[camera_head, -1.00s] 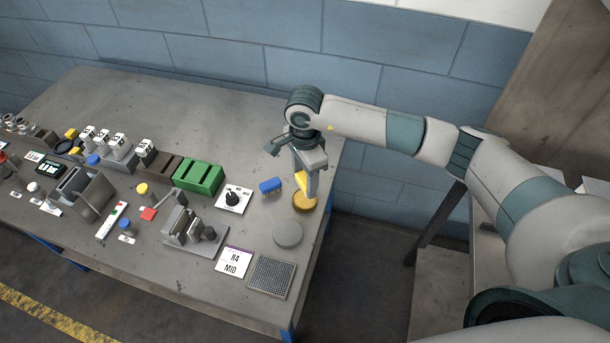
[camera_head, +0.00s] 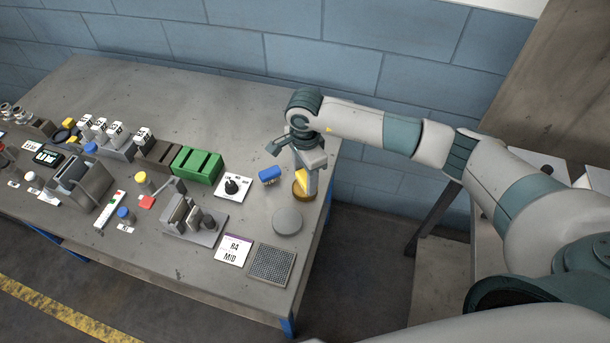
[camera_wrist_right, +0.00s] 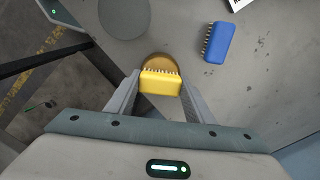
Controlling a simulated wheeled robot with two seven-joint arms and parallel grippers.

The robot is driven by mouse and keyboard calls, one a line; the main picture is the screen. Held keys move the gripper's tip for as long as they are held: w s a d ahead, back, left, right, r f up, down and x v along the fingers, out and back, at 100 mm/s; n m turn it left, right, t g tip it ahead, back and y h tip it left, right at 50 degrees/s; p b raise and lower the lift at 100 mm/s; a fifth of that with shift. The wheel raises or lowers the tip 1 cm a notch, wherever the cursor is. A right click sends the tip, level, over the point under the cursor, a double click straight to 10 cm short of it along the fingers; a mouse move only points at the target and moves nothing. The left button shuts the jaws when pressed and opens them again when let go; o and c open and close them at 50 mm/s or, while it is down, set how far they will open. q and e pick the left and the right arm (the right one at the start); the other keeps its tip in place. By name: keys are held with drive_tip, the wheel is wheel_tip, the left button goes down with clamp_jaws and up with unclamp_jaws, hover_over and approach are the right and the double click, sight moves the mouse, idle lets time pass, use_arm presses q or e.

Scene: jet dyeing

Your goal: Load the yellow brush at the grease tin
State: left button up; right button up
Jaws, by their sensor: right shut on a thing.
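The yellow brush (camera_head: 301,179) is held in my right gripper (camera_head: 305,184), whose jaws are closed on its two sides. In the right wrist view the yellow brush (camera_wrist_right: 160,83) sits between the fingers of my right gripper (camera_wrist_right: 159,88), bristles pointing toward the round brown-gold grease tin (camera_wrist_right: 160,63). The brush overlaps the tin in both views. The grease tin (camera_head: 304,195) stands near the right edge of the bench, directly under the brush. I cannot tell for sure whether the bristles touch the grease. My left gripper is not in view.
A blue brush (camera_head: 269,174) lies left of the tin. A grey disc (camera_head: 287,221) and a mesh pad (camera_head: 272,265) are nearer the front. A green box (camera_head: 197,165) and a dial plate (camera_head: 233,187) stand further left. The bench's back area is clear.

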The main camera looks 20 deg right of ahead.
sight(305, 177)
drive_tip(key=shift+f+b, duration=0.55)
drive_tip(key=shift+b, duration=0.05)
idle(1.0)
drive_tip(key=shift+s+f+b, duration=0.15)
drive_tip(key=shift+b, duration=0.3)
idle(2.5)
drive_tip(key=shift+r+p, duration=0.35)
drive_tip(key=shift+r, duration=0.6)
drive_tip(key=shift+r+p, duration=0.8)
drive_tip(key=shift+r, duration=1.9)
